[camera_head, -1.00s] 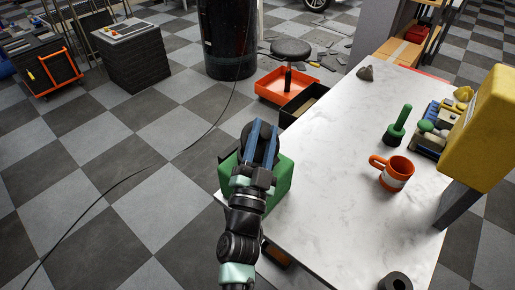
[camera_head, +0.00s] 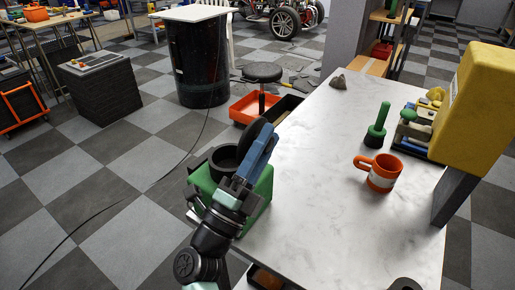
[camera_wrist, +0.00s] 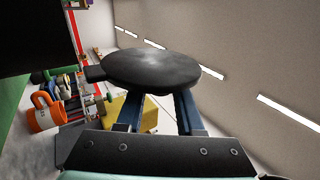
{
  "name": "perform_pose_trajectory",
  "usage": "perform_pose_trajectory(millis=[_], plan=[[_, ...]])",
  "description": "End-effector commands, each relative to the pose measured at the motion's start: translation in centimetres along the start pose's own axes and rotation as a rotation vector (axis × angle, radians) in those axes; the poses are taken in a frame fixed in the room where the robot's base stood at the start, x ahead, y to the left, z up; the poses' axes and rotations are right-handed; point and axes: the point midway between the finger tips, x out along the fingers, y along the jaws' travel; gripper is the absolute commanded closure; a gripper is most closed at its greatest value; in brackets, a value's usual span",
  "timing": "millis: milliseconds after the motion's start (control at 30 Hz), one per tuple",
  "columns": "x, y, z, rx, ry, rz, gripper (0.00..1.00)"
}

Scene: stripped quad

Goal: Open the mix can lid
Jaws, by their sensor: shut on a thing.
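The mix can (camera_head: 222,158) is a dark round pot set in a green block (camera_head: 258,200) at the near left corner of the table. Its open mouth shows in the head view. The black round lid (camera_head: 250,138) stands steeply tilted up at the right side of the mouth. My gripper (camera_head: 264,140), with blue fingers, is shut on the lid from the right side. In the wrist view the lid (camera_wrist: 150,70) is a dark disc with a small tab on its left, in front of the gripper (camera_wrist: 157,98). Whether it is still hinged to the can is hidden.
An orange mug (camera_head: 381,174), a green-handled tool (camera_head: 377,128) and a yellow box (camera_head: 475,105) stand on the right of the white table (camera_head: 310,190). A small grey cone (camera_head: 338,83) is at the far edge. The table's middle is clear.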

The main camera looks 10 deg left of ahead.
Motion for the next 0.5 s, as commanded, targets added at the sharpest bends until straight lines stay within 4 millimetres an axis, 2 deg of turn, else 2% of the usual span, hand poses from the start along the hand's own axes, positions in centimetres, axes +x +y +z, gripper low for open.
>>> perform_pose_trajectory(millis=[200,500], plan=[[-0.3,0.5,-0.7,0.098,0.064,0.000,1.00],[-0.3,0.5,-1.2,0.156,0.105,0.000,1.00]])
